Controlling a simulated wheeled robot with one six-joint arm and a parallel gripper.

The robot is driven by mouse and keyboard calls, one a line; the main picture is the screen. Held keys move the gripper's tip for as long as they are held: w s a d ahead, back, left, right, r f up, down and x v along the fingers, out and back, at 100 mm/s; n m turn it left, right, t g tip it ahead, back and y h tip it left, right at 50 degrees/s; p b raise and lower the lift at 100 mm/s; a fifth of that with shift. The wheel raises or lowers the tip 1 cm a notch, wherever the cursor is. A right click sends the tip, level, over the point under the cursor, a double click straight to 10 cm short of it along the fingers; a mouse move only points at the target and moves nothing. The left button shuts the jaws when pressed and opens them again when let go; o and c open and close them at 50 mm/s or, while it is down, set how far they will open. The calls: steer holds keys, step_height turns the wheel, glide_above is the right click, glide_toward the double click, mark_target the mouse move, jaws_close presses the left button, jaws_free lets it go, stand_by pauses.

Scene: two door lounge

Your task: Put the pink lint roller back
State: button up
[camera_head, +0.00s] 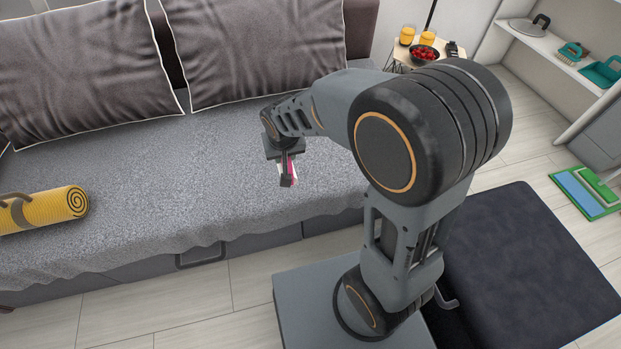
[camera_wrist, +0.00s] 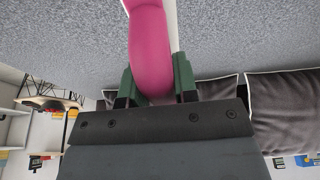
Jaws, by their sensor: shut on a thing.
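The pink lint roller (camera_wrist: 150,48) is between the fingers of my gripper (camera_wrist: 158,82) in the wrist view, with a white strip along its right side. Its far end runs out of the top of that view. In the head view the lint roller (camera_head: 291,170) shows as a small patch of pink and white, mostly hidden behind my gripper (camera_head: 287,180). My gripper is shut on it, over the grey sofa seat (camera_head: 180,170). I cannot tell whether the roller touches the seat.
A rolled yellow mat (camera_head: 45,210) lies on the sofa's left. A side table (camera_head: 399,55) holds yellow cups and a bowl of red fruit. Shelves (camera_head: 545,42) at right hold a brush (camera_head: 572,52) and a teal dustpan (camera_head: 603,72). A blue-green tray (camera_head: 582,192) lies on the floor.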

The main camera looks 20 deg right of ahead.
steer(key=shift+a+f, duration=0.1)
steer(key=shift+f, duration=0.25)
steer(key=shift+f+b, duration=0.15)
steer(key=shift+b, duration=0.35)
steer(key=shift+w+d+f+b, duration=1.15)
steer(key=shift+w+d+f, duration=0.45)
steer(key=shift+f, duration=0.5)
steer(key=shift+w+d+f+b, duration=1.1)
steer(key=shift+w+d+f, duration=0.55)
steer(key=shift+f, duration=0.45)
steer(key=shift+w+d+f+b, duration=1.15)
steer(key=shift+w+d+f, duration=0.3)
steer(key=shift+d+f, duration=0.5)
steer(key=shift+a+f, duration=0.2)
steer(key=shift+f, duration=0.05)
steer(key=o, duration=1)
steer(key=shift+c, duration=0.2)
